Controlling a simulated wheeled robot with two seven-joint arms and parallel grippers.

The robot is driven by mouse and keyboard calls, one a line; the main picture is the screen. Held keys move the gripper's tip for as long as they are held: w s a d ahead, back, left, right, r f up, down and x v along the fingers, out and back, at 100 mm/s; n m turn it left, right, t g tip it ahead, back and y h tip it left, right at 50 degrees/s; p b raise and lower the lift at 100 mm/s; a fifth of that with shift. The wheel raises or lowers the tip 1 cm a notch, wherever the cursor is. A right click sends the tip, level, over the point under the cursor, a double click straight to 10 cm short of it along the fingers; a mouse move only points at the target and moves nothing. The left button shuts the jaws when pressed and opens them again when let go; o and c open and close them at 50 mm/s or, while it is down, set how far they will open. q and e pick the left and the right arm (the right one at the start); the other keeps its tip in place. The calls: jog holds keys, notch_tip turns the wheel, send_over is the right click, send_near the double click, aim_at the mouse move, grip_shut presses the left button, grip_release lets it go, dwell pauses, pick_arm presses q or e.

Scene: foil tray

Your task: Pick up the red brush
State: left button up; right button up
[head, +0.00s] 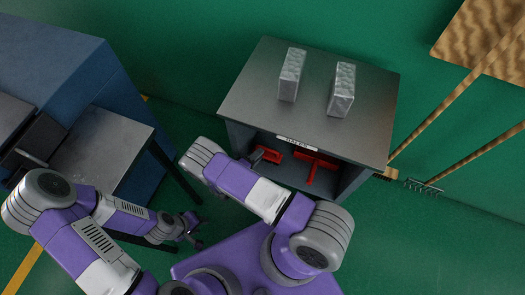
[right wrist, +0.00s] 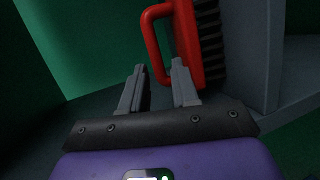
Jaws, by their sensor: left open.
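The red brush (right wrist: 184,42) stands out in the right wrist view, with a looped red handle on its left and black bristles on its right. My right gripper (right wrist: 158,68) is open, its two grey fingers apart, with the lower part of the handle loop at the gap between the tips. I cannot tell whether they touch. In the head view, a red piece (head: 268,154) shows at the left of the cabinet's open shelf, beside my right arm, which hides most of that gripper. My left gripper (head: 196,232) is open and empty, low and away from the shelf.
The grey cabinet (head: 248,92) carries two grey blocks (head: 291,75) (head: 342,90) on top. Another red tool (head: 317,161) lies on the shelf to the right. A blue machine with a metal table (head: 105,145) stands left. A rake (head: 422,187) leans at right.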

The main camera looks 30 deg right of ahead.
aim_at(267, 153)
jog(key=shift+w+r+h, duration=0.1)
jog(key=shift+w+h, duration=0.15)
jog(key=shift+h, duration=0.25)
jog(key=b+x, duration=0.1)
jog(key=x, duration=0.2)
jog(key=b+x, duration=0.1)
jog(key=x, duration=0.3)
jog(key=shift+s+d, duration=0.15)
jog(key=shift+s, duration=0.05)
grip_shut()
